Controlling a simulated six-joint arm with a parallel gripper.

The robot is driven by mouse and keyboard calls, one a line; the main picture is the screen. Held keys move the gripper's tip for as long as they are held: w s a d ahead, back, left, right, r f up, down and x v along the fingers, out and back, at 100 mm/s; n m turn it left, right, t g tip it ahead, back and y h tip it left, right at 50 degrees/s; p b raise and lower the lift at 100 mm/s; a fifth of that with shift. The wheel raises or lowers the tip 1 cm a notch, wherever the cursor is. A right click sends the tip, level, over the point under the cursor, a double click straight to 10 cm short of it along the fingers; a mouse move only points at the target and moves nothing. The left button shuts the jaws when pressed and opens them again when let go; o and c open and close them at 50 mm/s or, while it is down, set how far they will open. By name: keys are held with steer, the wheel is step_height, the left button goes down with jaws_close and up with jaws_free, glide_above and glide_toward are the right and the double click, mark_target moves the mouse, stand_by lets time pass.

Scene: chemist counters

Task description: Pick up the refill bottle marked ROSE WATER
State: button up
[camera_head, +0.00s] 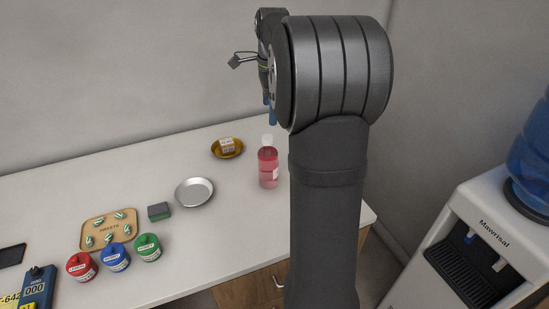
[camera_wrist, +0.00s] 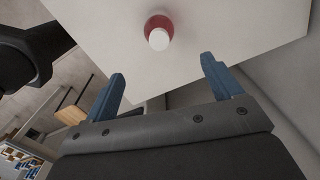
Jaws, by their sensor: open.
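A pink-red bottle (camera_head: 268,168) with a white cap stands upright on the white counter (camera_head: 225,245), just left of my arm in the head view. Its label is partly turned away and I cannot read it. In the wrist view the bottle (camera_wrist: 158,28) is seen from above, cap toward the camera. My gripper (camera_wrist: 162,74) has its two blue fingers spread wide and empty. The bottle lies beyond the fingertips, roughly between their lines, with nothing touching it. In the head view only part of a blue finger (camera_head: 271,114) shows, above and behind the bottle; my arm hides the rest.
A brown dish with a labelled white block (camera_head: 227,146), a silver plate (camera_head: 194,192) and a green-grey sponge (camera_head: 159,211) lie left of the bottle. A sweets tray (camera_head: 108,230) and red, blue and green jars (camera_head: 116,258) stand further left. A water dispenser (camera_head: 480,235) stands right, off the counter.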

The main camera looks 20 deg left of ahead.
steer(key=d+r+m, duration=0.1)
steer(key=r+m, duration=0.1)
steer(key=m, duration=0.2)
steer(key=m+y, duration=0.1)
steer(key=m, duration=0.2)
glide_toward(267, 147)
steer(key=f, duration=0.3)
steer(key=w+f, duration=0.1)
steer(key=f, duration=0.1)
steer(key=shift+a, duration=0.35)
steer(key=shift+w+a+f, duration=0.1)
steer(key=shift+a+f, duration=0.1)
steer(key=shift+f, duration=0.85)
steer(key=shift+w+a+f, duration=0.1)
steer(key=shift+a+f, duration=0.05)
steer(key=shift+f, duration=0.95)
steer(key=shift+a+f, duration=0.2)
steer(key=shift+f, duration=0.85)
steer(key=shift+r, duration=0.1)
jaws_close()
